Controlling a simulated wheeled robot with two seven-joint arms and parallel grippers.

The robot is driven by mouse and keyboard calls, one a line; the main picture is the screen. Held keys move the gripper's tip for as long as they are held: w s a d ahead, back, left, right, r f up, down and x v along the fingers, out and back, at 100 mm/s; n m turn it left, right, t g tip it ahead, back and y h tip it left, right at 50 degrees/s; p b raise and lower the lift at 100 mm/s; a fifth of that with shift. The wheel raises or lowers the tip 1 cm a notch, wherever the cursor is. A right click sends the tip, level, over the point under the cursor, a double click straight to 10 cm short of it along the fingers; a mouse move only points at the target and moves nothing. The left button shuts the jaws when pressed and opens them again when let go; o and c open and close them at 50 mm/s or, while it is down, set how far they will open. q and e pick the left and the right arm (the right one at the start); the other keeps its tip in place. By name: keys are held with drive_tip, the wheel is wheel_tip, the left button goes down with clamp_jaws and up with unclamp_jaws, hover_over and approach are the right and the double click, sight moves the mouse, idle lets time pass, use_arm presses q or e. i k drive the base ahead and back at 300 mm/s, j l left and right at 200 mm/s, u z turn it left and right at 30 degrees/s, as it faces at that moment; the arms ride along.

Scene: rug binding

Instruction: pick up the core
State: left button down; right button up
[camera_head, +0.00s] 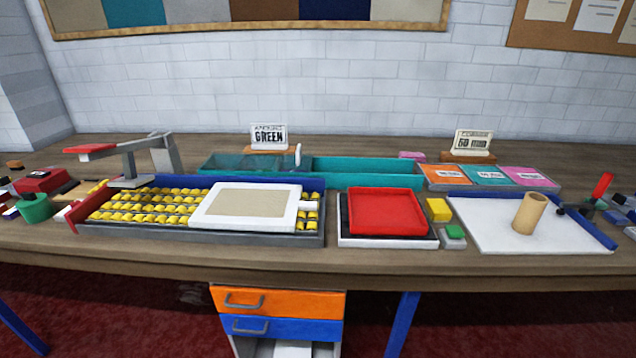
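The core, a short tan cardboard tube (528,214), stands upright, slightly tilted in the picture, on a white board (485,233) at the right of the table. Its open top end shows. Nothing touches it from above. Neither of my grippers is in view.
A blue bar (582,223) edges the board's right side, with dark tools beyond. Left of the board are yellow (438,209) and green (454,231) blocks and a red tray (385,211). A roller bed (150,206) holds a white-framed panel (246,206). Teal trays (367,164) stand behind.

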sight(534, 205)
drive_tip(key=z, duration=1.4)
